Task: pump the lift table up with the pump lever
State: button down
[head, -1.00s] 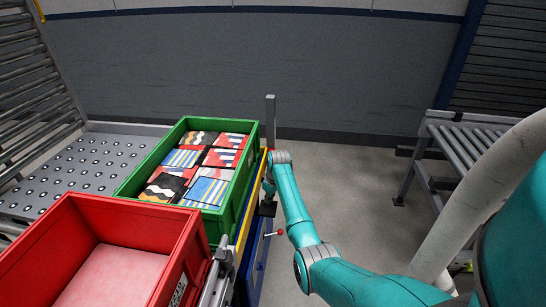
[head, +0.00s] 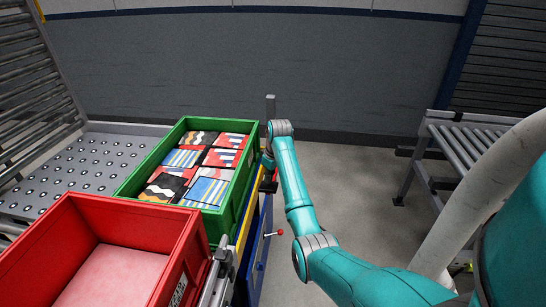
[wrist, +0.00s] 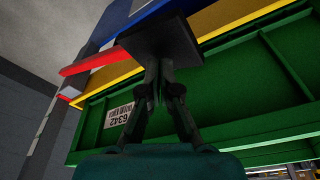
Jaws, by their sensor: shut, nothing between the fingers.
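The lift table (head: 246,236) has a yellow edge and a blue body, and a green crate stands over it. A black square plate (head: 268,187), apparently the end of the pump lever, sticks out at its right side. In the wrist view this plate (wrist: 160,40) is right at my fingertips. My gripper (wrist: 157,88) is shut and empty, with its fingers close together against or just short of the plate; I cannot tell if they touch. The rest of the lever is hidden. A small red knob (head: 280,232) sticks out lower on the table's side.
The green crate (head: 129,191) holds several patterned boxes. A red crate (head: 186,262) stands nearer. A ball-transfer deck (head: 75,172) lies at left, and a roller conveyor (head: 470,145) stands at right. A grey post (head: 270,105) rises behind my wrist. The floor right of my arm is clear.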

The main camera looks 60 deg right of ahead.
dwell(3.7)
notch_tip(320, 180, down, 23)
notch_tip(320, 180, up, 23)
jog(key=shift+r, duration=0.1)
dwell(1.6)
dwell(0.3)
